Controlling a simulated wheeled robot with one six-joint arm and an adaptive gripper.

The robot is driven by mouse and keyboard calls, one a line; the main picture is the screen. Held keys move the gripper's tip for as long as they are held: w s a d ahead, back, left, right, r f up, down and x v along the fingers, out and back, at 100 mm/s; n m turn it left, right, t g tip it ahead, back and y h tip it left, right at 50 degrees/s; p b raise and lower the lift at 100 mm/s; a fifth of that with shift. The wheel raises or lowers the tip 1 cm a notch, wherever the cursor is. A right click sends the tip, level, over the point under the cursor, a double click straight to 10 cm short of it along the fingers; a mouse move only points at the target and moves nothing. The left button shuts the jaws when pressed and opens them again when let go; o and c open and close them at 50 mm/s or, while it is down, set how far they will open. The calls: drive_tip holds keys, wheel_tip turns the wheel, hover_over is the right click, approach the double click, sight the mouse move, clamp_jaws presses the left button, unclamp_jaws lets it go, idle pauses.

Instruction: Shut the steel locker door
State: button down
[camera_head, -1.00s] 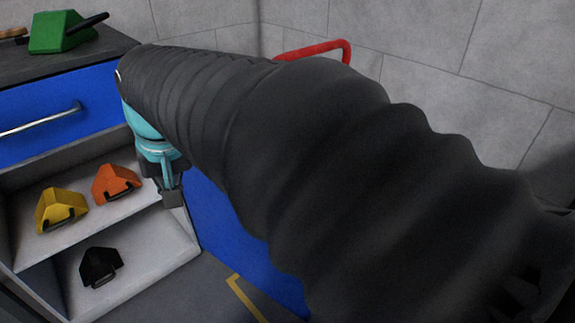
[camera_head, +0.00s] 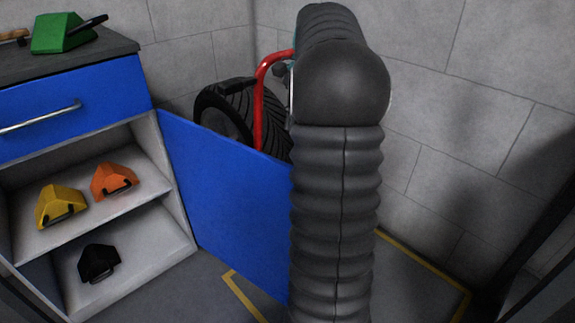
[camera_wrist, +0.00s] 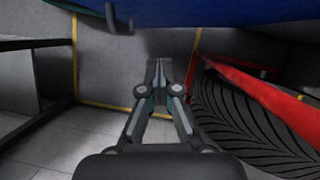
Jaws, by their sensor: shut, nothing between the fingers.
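The steel locker's blue door (camera_head: 222,205) stands open in the head view, swung out to the right from the locker's right side. My arm hides its far edge. In the wrist view the blue panel (camera_wrist: 215,12) crosses the top, with a dark handle (camera_wrist: 117,20) hanging at its edge. The locker (camera_head: 165,175) shows its open shelves below a blue drawer front. My gripper (camera_wrist: 158,68) is shut and empty in the wrist view, apart from the panel and pointing towards the floor and wall beyond. It is hidden behind my arm in the head view.
A tyre (camera_head: 222,108) and a red rail (camera_head: 257,115) stand behind the door; both fill the right of the wrist view. Yellow (camera_head: 58,205), orange (camera_head: 112,180) and black (camera_head: 98,262) blocks sit on the shelves. A green block (camera_head: 62,33) is on top. Yellow lines mark the floor.

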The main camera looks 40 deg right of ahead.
sight(277, 166)
drive_tip(key=shift+s+a+f+b, duration=0.4)
drive_tip(key=shift+a+f, duration=0.75)
drive_tip(key=shift+f, duration=0.35)
drive_tip(key=shift+s+a+f+b, duration=0.4)
drive_tip(key=shift+a+f, duration=0.7)
drive_tip(key=shift+f, duration=0.45)
drive_tip(key=shift+s+a+f+b, duration=0.4)
drive_tip(key=shift+a+f, duration=0.75)
drive_tip(key=shift+f, duration=0.35)
